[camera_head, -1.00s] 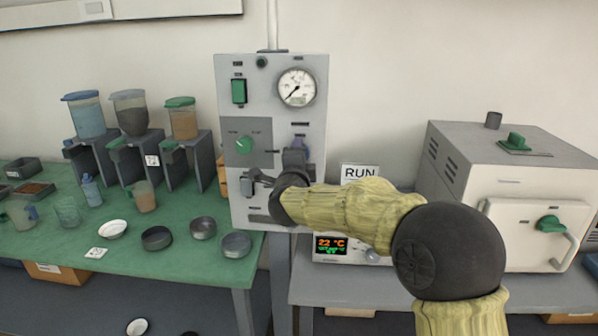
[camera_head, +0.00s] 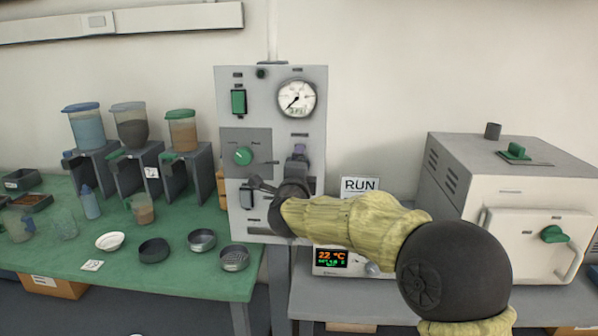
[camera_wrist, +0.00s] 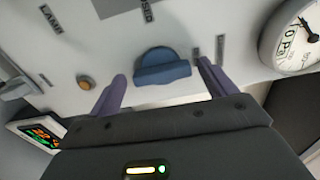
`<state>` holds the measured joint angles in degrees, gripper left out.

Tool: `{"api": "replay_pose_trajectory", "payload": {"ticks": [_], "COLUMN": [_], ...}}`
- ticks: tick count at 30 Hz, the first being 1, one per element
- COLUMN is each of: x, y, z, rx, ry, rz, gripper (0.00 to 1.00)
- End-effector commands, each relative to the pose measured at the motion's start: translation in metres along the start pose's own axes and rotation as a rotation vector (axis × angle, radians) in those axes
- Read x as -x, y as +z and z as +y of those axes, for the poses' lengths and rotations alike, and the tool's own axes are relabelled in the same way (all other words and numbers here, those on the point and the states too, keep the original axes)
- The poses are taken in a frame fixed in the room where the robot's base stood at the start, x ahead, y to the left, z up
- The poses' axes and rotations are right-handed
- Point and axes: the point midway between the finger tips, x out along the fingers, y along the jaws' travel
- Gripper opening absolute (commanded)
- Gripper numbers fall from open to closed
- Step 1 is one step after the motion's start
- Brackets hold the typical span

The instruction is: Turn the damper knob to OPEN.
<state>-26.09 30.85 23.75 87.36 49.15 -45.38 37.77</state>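The upright grey control panel (camera_head: 285,122) carries a round green knob (camera_head: 243,156) on a darker plate with small labels I cannot read. In the wrist view a blue knob (camera_wrist: 162,68) with a raised grip bar sits on a pale panel. I cannot tell which knob the damper label belongs to. My gripper (camera_wrist: 161,72) is open, its two purple fingers on either side of the blue knob in the picture; no contact shows. In the head view my gripper (camera_head: 299,155) is at the panel's right half and hides the blue knob.
A pressure gauge (camera_head: 297,98) and green switch (camera_head: 238,101) sit above on the panel. An orange button (camera_wrist: 86,83) is beside the left finger. A furnace (camera_head: 515,195) with green knobs stands right, near a RUN sign (camera_head: 360,187). A green table (camera_head: 190,280) with dishes is left.

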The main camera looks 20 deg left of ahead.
Motion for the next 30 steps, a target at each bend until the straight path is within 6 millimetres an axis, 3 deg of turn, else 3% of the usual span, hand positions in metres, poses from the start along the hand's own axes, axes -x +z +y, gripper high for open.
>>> {"api": "replay_pose_trajectory", "payload": {"ticks": [6, 11, 30], "x": [0.004, 0.019, 0.142], "y": [0.001, 0.001, 0.001], "z": [-0.001, -0.001, 0.0], "rx": [0.001, 0.001, 0.001], "ry": [-0.002, -0.003, -0.003], "rz": [-0.001, -0.003, -0.003], "gripper": [0.84, 0.84, 0.84]}}
